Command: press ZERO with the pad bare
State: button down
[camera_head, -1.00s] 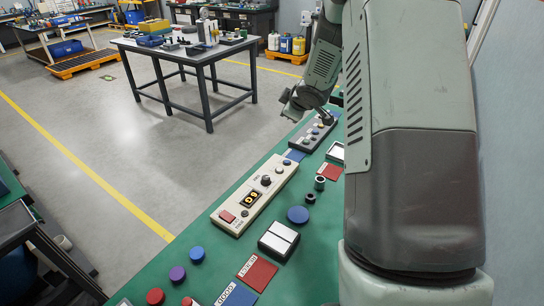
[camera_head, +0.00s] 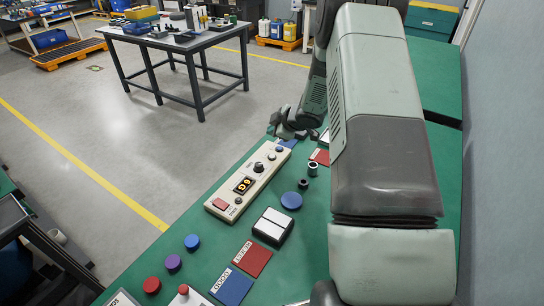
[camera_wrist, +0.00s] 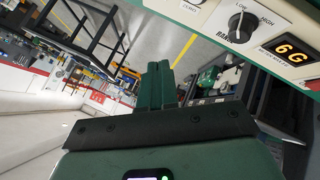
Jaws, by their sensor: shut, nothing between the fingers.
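A beige control box (camera_head: 228,190) lies on the green bench in the head view, with a lit display (camera_head: 244,185), a dark knob, a red square button and small round buttons. In the wrist view the display (camera_wrist: 290,51) seems to read "6G" beside the RANGE knob (camera_wrist: 242,26). A small label, probably ZERO (camera_wrist: 189,8), and part of a round button above it show at the top edge. A black-framed white pad (camera_head: 272,225), possibly the task's pad, looks bare. My gripper (camera_head: 275,124) is beyond the box's far end; its fingers (camera_wrist: 157,85) are together and empty.
A blue disc (camera_head: 291,201) and dark rings (camera_head: 312,170) lie right of the box. Red and blue cards (camera_head: 252,258) and coloured round caps (camera_head: 173,263) are nearer. My arm covers the bench's right side. A dark table (camera_head: 180,40) stands apart on the floor.

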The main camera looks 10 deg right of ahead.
aim_at(273, 158)
jog(key=shift+f, duration=3.85)
jog(key=shift+f, duration=0.4)
jog(key=shift+f, duration=0.35)
jog(key=shift+r, duration=0.8)
jog(key=shift+r, duration=2.5)
